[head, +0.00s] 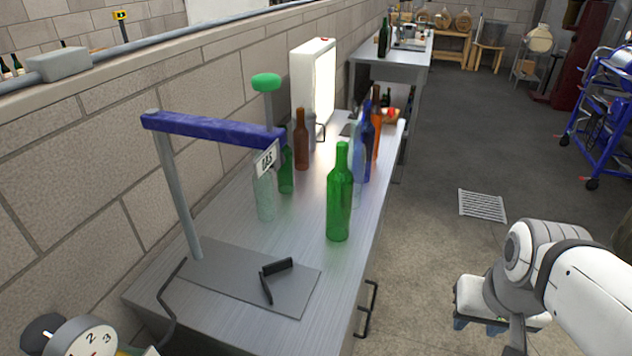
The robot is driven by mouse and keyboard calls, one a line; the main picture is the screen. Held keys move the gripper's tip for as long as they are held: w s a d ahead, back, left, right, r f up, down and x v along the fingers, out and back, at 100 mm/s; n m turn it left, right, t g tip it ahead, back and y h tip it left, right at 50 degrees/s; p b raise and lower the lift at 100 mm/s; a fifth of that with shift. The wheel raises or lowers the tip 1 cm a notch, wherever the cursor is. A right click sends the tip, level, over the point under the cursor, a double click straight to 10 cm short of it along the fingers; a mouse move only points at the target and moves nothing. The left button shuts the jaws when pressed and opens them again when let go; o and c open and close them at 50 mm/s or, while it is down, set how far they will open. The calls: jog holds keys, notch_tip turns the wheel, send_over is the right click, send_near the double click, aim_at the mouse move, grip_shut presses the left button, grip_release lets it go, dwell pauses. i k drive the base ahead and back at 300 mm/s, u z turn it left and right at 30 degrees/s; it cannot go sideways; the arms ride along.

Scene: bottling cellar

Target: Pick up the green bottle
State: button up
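A bright green glass bottle (340,197) stands upright near the right edge of the metal table, in front of the other bottles. A smaller darker green bottle (286,172) stands further back to the left, partly hidden by a hanging sign. Another dark green bottle (384,40) stands on the far table. My gripper (480,325) is at the lower right, off the table's right side and apart from the bottles. My arm and the gripper's body hide much of its fingers, so its opening is unclear.
The metal table (225,215) carries a stand with a blue crossbar (205,128) on the left and a black bracket (272,279) in front. Blue, brown and clear bottles crowd behind the bright green one. A brick wall (90,180) borders the left.

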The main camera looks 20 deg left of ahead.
aim_at(340, 180)
jog(key=u, duration=0.1)
jog(key=k, duration=0.9)
jog(key=u, duration=0.45)
jog(key=i, duration=1)
jog(key=u, duration=0.05)
